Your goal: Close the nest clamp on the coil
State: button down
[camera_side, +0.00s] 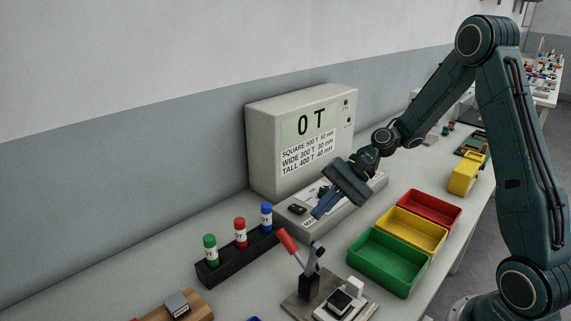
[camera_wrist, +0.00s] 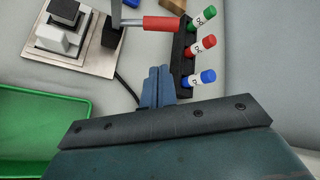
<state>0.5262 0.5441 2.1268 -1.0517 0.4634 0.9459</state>
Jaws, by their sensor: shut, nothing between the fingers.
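The nest clamp (camera_side: 310,279) stands on a metal plate at the front of the bench. Its red handle (camera_side: 287,240) is raised and tilted to the upper left in the side view; in the wrist view the red handle (camera_wrist: 165,23) points right. A dark, square-topped coil (camera_side: 340,301) sits in the white nest beside the clamp, and it also shows in the wrist view (camera_wrist: 64,12). My gripper (camera_side: 318,213) is shut and empty, in the air behind the clamp and apart from the handle. Its blue fingers (camera_wrist: 157,80) are together in the wrist view.
A black rack (camera_side: 213,274) with green, red and blue capped tubes stands left of the clamp. Green (camera_side: 376,273), yellow (camera_side: 409,245) and red (camera_side: 446,203) bins are to the right. A meter (camera_side: 262,151) reading "0 T" stands behind. A wooden block (camera_side: 196,303) lies front left.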

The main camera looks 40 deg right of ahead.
aim_at(318, 244)
jog(key=shift+w+d+f+m+t+y, duration=0.15)
jog(key=shift+w+d+f+m+y, duration=0.15)
jog(key=shift+f+m, duration=0.2)
jog(key=shift+w+d+f+m+t+y, duration=0.25)
jog(key=shift+f+m+y, duration=0.15)
jog(key=shift+m+y, duration=0.1)
jog(key=shift+w+d+f+m+t+y, duration=0.1)
jog(key=shift+w+d+f+m+y, duration=0.2)
jog(key=shift+f+m, duration=0.2)
jog(key=shift+a, duration=0.15)
jog(key=x, duration=0.9)
jog(key=shift+a+f, duration=0.15)
jog(key=shift+a, duration=0.1)
jog(key=shift+s+a+r, duration=0.2)
jog(key=shift+s+r, duration=0.3)
jog(key=shift+r, duration=0.3)
jog(key=shift+s+a+r, duration=0.2)
jog(key=shift+s+r, duration=0.3)
jog(key=shift+r, duration=0.3)
jog(key=shift+s+r, duration=0.25)
jog(key=shift+r, duration=0.25)
jog(key=shift+n+t, duration=0.4)
jog(key=shift+s+r, duration=0.65)
jog(key=shift+s, duration=0.9)
jog(key=shift+s+r, duration=0.7)
jog(key=shift+s, duration=0.8)
jog(key=shift+s+r, duration=0.65)
jog(key=shift+s, duration=0.9)
